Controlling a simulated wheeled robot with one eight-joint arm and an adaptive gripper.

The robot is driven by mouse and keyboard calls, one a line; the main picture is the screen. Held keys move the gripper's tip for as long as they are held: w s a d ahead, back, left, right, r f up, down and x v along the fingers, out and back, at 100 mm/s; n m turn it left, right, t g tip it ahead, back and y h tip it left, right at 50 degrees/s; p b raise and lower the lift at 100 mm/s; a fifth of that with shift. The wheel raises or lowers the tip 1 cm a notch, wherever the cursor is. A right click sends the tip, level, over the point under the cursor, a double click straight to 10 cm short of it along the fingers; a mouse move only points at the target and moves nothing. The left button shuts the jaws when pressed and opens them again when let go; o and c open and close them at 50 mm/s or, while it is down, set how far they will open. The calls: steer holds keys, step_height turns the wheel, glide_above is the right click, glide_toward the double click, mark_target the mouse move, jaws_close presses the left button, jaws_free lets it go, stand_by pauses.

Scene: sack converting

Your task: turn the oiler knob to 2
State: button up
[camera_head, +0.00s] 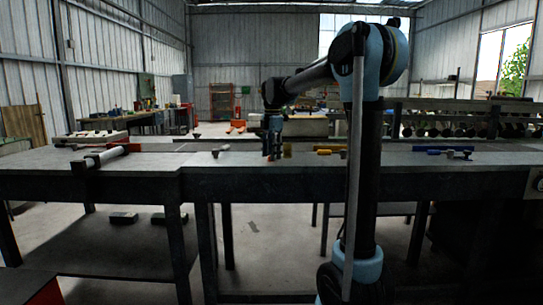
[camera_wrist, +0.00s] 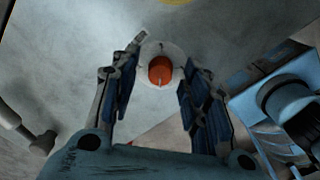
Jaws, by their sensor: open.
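The round orange-red knob (camera_wrist: 160,71) sits on a pale round dial plate (camera_wrist: 177,52) on a grey surface in the wrist view. I take it to be the oiler knob. A thin light line shows at its lower part, but I cannot read any numbers on the plate. My gripper (camera_wrist: 163,76) is open, with one blue-padded finger to the left of the knob and one to the right. Both fingers appear apart from it. In the head view my gripper (camera_head: 272,151) points down over the long grey bench, and I cannot make out the knob there.
The bench (camera_head: 225,183) runs across the head view. In the wrist view a blue device (camera_wrist: 285,100) stands right and a grey rounded part (camera_wrist: 25,130) left.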

steer(key=shift+f, duration=0.25)
jaws_close()
